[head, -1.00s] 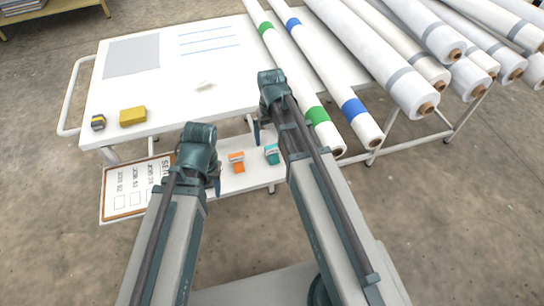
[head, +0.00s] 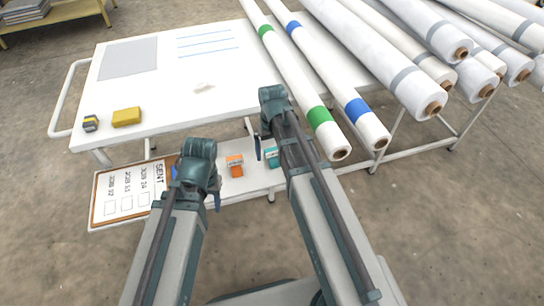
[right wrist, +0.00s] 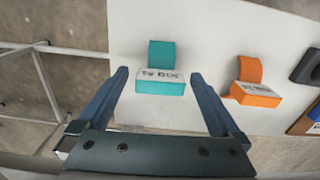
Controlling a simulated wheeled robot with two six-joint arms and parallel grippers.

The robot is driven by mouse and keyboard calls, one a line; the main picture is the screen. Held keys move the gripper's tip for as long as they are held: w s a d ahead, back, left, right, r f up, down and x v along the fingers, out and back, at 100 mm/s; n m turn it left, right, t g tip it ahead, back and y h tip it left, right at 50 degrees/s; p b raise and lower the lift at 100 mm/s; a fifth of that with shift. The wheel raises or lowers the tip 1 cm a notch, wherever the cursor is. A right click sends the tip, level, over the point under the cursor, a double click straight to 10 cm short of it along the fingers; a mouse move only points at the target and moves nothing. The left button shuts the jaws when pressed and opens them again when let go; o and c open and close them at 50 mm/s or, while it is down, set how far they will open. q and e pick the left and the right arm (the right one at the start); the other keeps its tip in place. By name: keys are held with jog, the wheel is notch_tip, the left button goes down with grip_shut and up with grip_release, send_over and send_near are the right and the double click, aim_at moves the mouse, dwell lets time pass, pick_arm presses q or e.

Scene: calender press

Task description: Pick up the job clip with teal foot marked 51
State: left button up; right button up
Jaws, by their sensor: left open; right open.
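The teal-footed clip (right wrist: 159,87) lies on a white lower shelf in the right wrist view. Its white label is upside down there and seems to read JOB 51. In the head view the teal clip (head: 272,158) is partly hidden by my right arm. My right gripper (right wrist: 160,76) is open and empty, its fingers to either side of the clip in the picture; I cannot tell the height gap. It also shows in the head view (head: 260,146). My left gripper (head: 198,190) is open and appears empty, over the shelf's left part.
An orange clip (right wrist: 255,95) lies beside the teal one. A board headed SENT (head: 125,195) is at the shelf's left. The white table (head: 150,90) above holds a yellow block (head: 127,117) and a small grey-yellow item (head: 90,123). Long rolls (head: 390,60) lie at right.

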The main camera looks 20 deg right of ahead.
aim_at(272, 149)
jog(key=c, duration=1.4)
jog(key=shift+r, duration=0.1)
jog(key=shift+r+p, duration=0.85)
jog(key=shift+p, duration=0.1)
notch_tip(272, 149, up, 2)
jog(key=shift+r+p, duration=0.1)
jog(key=shift+p, duration=0.9)
jog(key=s+a, duration=0.7)
jog(key=s+a+r+p, duration=0.1)
jog(key=s+a, duration=0.3)
jog(key=shift+s+a, duration=0.1)
jog(key=shift+a, duration=0.1)
